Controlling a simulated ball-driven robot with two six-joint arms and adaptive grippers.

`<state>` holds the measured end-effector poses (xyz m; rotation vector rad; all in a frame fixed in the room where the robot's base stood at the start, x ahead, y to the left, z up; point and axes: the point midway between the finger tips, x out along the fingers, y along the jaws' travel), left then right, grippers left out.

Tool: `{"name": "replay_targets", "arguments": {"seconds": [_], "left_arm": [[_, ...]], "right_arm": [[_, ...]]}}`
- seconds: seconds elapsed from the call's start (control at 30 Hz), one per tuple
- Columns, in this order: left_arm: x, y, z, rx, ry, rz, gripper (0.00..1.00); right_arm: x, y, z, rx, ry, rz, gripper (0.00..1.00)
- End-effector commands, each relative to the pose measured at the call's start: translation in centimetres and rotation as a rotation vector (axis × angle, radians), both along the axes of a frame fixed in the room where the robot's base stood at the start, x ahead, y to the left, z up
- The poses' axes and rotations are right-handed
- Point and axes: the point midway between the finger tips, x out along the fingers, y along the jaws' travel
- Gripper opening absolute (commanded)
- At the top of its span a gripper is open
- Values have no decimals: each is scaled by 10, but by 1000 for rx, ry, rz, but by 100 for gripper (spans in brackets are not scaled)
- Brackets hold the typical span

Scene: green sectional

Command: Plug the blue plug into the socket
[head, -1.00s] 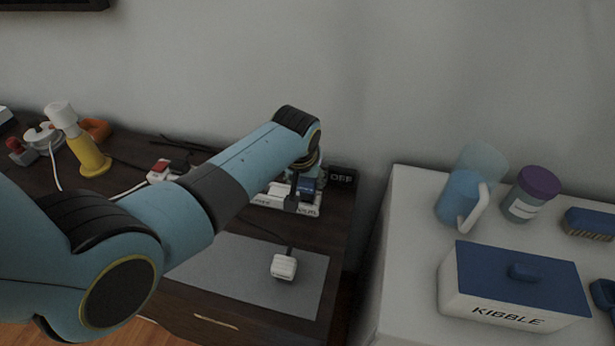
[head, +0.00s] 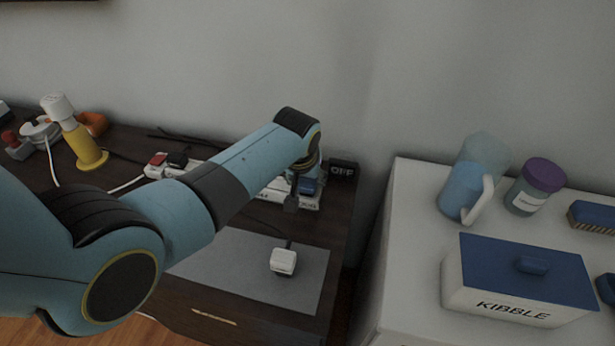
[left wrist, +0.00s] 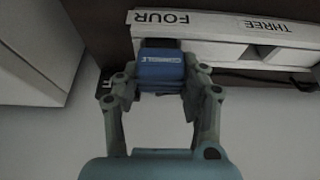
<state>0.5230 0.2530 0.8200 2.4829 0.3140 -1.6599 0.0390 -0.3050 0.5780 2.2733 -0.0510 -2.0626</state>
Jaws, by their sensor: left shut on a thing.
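The blue plug (left wrist: 160,68) is between the fingertips of my left gripper (left wrist: 160,85) in the left wrist view, with "CONSOLE" lettered on it. The gripper is shut on it. The plug sits against the power strip (left wrist: 215,22), at the end marked "FOUR"; I cannot tell whether its prongs are in the socket. In the head view the blue plug (head: 307,186) shows behind my left gripper (head: 294,200), over the right end of the strip (head: 278,194). My arm hides part of the strip. My right gripper is not in view.
A white plug (head: 284,262) lies on a grey mat (head: 240,270) in front. A black "OFF" block (head: 343,171) stands right of the strip. A white cabinet (head: 400,270) stands right.

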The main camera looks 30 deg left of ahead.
Motion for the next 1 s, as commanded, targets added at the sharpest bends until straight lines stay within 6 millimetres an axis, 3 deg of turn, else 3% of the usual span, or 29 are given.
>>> {"name": "replay_targets", "arguments": {"seconds": [0.37, 0.4, 0.6, 1.0], "left_arm": [[0, 0, -10, 0, 0, 0, 9], [0, 0, -10, 0, 0, 0, 45], [0, 0, -9, 0, 0, 0, 68], [-3, -1, 0, 0, -2, 0, 68]], "right_arm": [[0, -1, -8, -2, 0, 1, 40], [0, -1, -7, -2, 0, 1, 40], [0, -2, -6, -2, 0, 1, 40], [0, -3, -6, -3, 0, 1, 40]]}}
